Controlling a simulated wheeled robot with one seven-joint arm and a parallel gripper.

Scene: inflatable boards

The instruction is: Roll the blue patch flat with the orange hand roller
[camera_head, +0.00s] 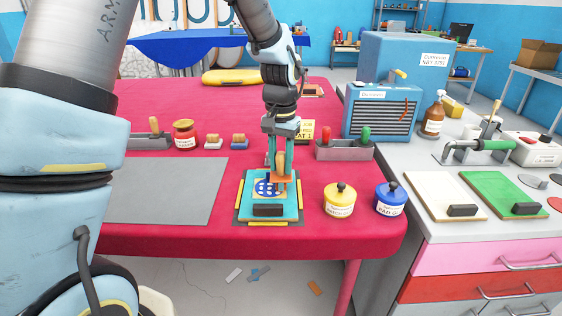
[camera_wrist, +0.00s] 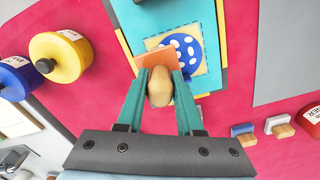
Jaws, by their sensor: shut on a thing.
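The blue patch (camera_wrist: 184,52) is round with white spots. It lies inside a dashed outline on a turquoise board (camera_head: 254,198), near the front edge of the red table. My gripper (camera_head: 278,172) reaches down over the board, and its green fingers (camera_wrist: 159,90) are shut on the wooden handle of the orange hand roller (camera_wrist: 152,57). In the wrist view the orange part of the roller overlaps one edge of the patch; whether it touches cannot be told. In the head view the blue patch (camera_head: 266,188) shows beside the roller, partly hidden by it.
A yellow jar (camera_head: 339,203) and a blue jar (camera_head: 390,201) stand right of the board. A grey mat (camera_head: 165,190) lies to its left. A grey tray with red and green handles (camera_head: 344,150) is behind. A red jar (camera_head: 184,136) and small brushes (camera_head: 239,141) stand at the back left.

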